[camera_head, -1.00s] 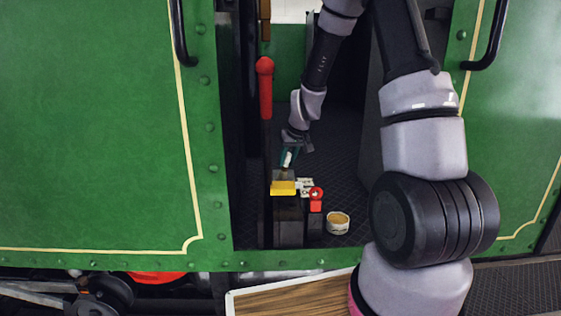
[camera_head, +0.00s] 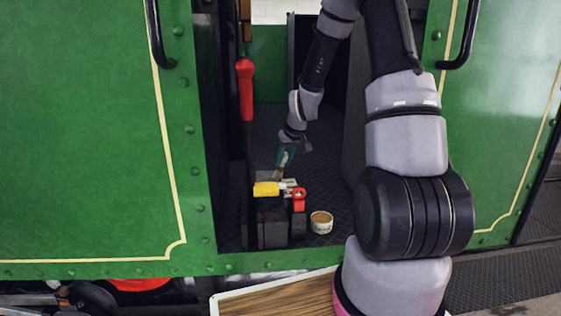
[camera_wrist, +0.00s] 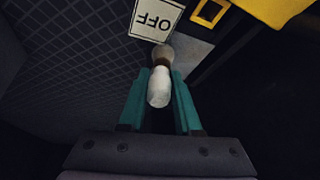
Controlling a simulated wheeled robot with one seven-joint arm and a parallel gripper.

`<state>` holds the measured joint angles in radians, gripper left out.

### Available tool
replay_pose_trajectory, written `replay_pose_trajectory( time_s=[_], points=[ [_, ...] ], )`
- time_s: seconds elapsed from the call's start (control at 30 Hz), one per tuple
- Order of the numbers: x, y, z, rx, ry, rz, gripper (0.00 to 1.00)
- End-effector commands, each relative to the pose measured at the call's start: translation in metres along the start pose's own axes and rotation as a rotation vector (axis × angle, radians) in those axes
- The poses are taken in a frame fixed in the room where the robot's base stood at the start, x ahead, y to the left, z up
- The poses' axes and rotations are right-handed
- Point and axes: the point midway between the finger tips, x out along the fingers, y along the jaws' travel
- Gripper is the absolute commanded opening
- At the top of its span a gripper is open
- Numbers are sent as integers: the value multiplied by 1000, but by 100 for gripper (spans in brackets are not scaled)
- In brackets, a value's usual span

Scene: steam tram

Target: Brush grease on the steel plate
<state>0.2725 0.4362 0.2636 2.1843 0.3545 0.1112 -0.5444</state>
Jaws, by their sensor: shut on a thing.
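My gripper (camera_head: 285,157) reaches down into the tram doorway. It also shows in the wrist view (camera_wrist: 160,88), its teal fingers shut on a brush (camera_wrist: 160,92) with a pale handle. In the head view the brush (camera_head: 277,173) points down toward the low black stand. A grey flat surface (camera_wrist: 185,52), which may be the steel plate, lies near the brush's far end in the wrist view. I cannot tell whether the bristles touch it. A small round tub (camera_head: 321,221) with tan content, possibly grease, stands on the floor right of the stand.
A yellow block (camera_head: 266,189) and a red part (camera_head: 299,199) sit on the stand. A white "OFF" label (camera_wrist: 156,20) is close to the brush. A red-handled lever (camera_head: 245,90) rises at the left; green door panels flank the opening.

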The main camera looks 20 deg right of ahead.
Motion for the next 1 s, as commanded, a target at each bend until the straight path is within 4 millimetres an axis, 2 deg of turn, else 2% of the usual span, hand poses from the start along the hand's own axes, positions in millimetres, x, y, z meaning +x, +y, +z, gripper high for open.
replay_pose_trajectory(
  time_s=[0.2, 0.53, 0.83, 1.0],
  points=[
    [4, -1, -9, -3, 1, -2, 0],
    [10, -29, -16, -5, 3, -3, 0],
    [13, -40, -19, -4, 3, -3, 0],
    [16, -55, -21, -7, 2, -3, 0]
  ],
)
